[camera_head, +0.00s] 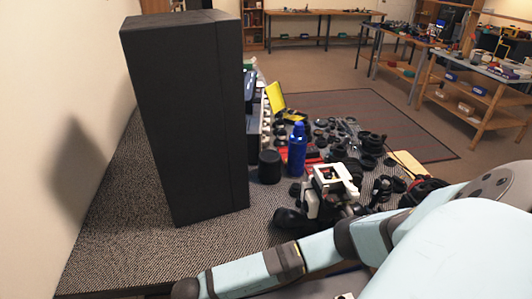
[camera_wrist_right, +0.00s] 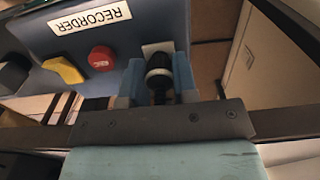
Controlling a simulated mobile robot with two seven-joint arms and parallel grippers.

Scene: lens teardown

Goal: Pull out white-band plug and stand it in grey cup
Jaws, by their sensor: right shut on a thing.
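In the right wrist view, my right gripper (camera_wrist_right: 158,88) is shut on a dark round plug (camera_wrist_right: 158,64) with a pale band, held between its light-blue finger pads. The plug is in front of a blue-grey panel (camera_wrist_right: 120,35) labelled RECORDER. A small pale patch shows just past the plug's far end. I cannot tell whether the plug is still seated in a socket. I cannot make out the right gripper's jaws in the head view. I cannot pick out a grey cup for certain. My left gripper is not in view.
A tall black box (camera_head: 180,120) stands on the patterned table (camera_head: 125,235). To its right are a dark cylinder (camera_head: 270,167), a blue bottle (camera_head: 297,150) and a crowd of dark parts. The panel carries a red button (camera_wrist_right: 101,58) and a yellow control (camera_wrist_right: 64,69).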

